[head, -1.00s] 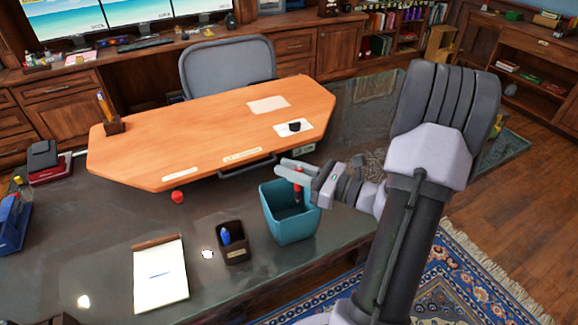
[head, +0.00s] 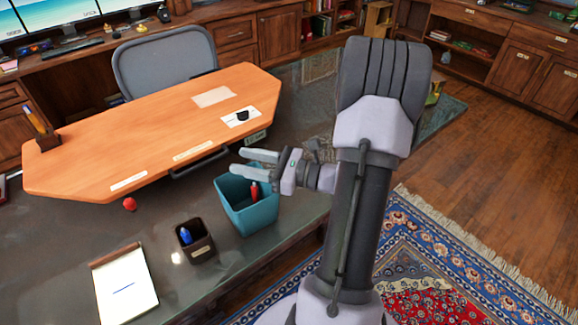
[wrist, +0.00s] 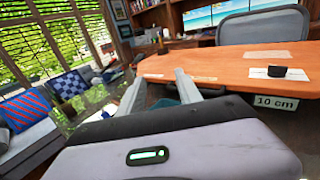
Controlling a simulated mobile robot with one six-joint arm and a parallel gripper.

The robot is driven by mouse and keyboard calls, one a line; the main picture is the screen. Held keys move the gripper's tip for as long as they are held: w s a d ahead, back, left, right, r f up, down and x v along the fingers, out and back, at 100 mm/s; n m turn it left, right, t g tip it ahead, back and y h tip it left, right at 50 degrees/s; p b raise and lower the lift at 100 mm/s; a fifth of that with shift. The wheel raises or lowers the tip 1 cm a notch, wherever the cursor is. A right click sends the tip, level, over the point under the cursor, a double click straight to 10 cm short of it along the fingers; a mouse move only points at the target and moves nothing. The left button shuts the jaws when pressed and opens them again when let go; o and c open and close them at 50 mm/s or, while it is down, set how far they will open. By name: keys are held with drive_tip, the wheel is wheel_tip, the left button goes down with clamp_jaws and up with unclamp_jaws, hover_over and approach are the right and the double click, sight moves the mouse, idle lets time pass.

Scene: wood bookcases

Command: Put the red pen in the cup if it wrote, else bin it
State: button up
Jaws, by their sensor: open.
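The red pen (head: 254,191) stands steeply inside the teal bin (head: 250,218), against its inner side. My gripper (head: 243,161) is open and empty above the bin, apart from the pen. In the wrist view its two fingers (wrist: 158,92) are spread with nothing between them; the pen is not visible there.
A small red round object (head: 130,204) lies on the dark tabletop (head: 75,235). The raised orange desk (head: 155,135) is behind the bin, with a pen holder (head: 48,142) and a black item (head: 243,115) on it. A grey chair (head: 165,65) stands beyond.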

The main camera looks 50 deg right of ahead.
drive_tip(key=p+v, duration=0.4)
drive_tip(key=v, duration=1.2)
drive_tip(key=shift+a, duration=0.1)
drive_tip(key=w+a+r+n+g+y, duration=0.25)
drive_tip(key=a+n+g, duration=0.35)
drive_tip(key=a, duration=0.3)
drive_tip(key=w+a+r+n+g+y, duration=0.1)
drive_tip(key=w+a+r+n+g, duration=0.15)
drive_tip(key=a+n+g, duration=0.6)
drive_tip(key=s+a+r+n+t+h, duration=0.1)
drive_tip(key=a+r+n+t+h, duration=0.1)
drive_tip(key=a+n, duration=0.4)
drive_tip(key=s+a+r+n+t+h, duration=0.1)
drive_tip(key=s+a+r+n+h, duration=0.1)
drive_tip(key=a+r+n+h, duration=0.3)
drive_tip(key=a+n+h, duration=0.1)
drive_tip(key=a, duration=0.3)
drive_tip(key=shift+s+n+t, duration=0.35)
